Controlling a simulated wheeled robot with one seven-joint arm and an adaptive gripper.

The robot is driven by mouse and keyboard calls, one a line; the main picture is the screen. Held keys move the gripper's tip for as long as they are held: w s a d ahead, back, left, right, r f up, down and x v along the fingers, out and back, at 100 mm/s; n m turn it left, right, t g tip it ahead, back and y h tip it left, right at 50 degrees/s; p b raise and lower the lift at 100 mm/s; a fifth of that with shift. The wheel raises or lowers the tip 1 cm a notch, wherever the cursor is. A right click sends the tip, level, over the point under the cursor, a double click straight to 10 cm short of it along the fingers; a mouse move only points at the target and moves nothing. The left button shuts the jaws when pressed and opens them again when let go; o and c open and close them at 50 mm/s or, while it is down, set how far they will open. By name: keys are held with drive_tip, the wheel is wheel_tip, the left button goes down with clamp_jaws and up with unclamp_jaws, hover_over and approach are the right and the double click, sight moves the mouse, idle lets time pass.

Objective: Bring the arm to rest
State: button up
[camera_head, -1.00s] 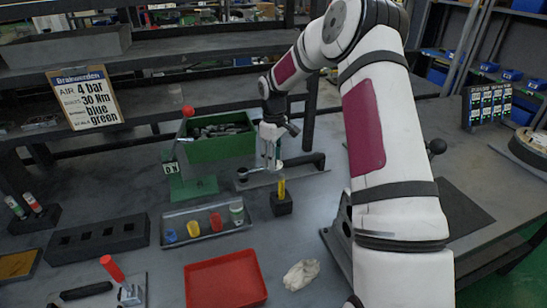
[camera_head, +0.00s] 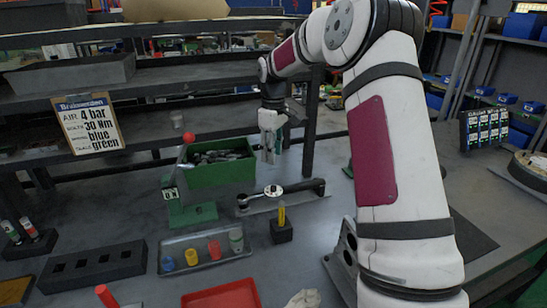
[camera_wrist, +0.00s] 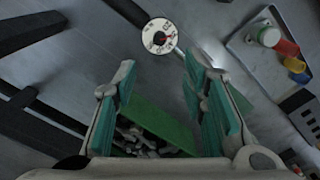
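My gripper (camera_head: 270,152) hangs in the air above the bench, in front of the back shelf, pointing down. In the wrist view its two green-padded fingers (camera_wrist: 160,82) are spread apart with nothing between them. My white arm with dark red panels runs up the right of the head view. Below the gripper lies a dark bar tool with a round white dial (camera_head: 273,191); the dial also shows in the wrist view (camera_wrist: 160,37). A green bin (camera_head: 218,174) of metal parts stands behind and left of the tool.
A red-knobbed lever on a green base (camera_head: 190,214) stands left of the tool. A small black block with a yellow pin (camera_head: 281,232) stands in front. A grey tray (camera_head: 206,258) holds coloured cups. A red tray (camera_head: 222,297), black rack (camera_head: 95,266) and shelf sign (camera_head: 90,123) lie around.

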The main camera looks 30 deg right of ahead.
idle(0.4)
drive_tip(key=s+a+r+m+t+h+p, duration=0.1)
drive_tip(key=s+a+r, duration=0.5)
drive_tip(key=s+r, duration=0.25)
drive_tip(key=s+a+r+m+t+h+p, duration=0.1)
drive_tip(key=s+a+r, duration=0.4)
drive_tip(key=s+r, duration=0.3)
drive_tip(key=s+a+f+m+t+y, duration=0.1)
drive_tip(key=s+a+m, duration=0.1)
drive_tip(key=s, duration=0.9)
drive_tip(key=s+a+f+m+t+y+p, duration=0.1)
drive_tip(key=s+a, duration=0.3)
drive_tip(key=s, duration=0.7)
drive_tip(key=shift+s+f+m, duration=0.25)
drive_tip(key=shift+s+m, duration=0.1)
drive_tip(key=shift+m, duration=0.05)
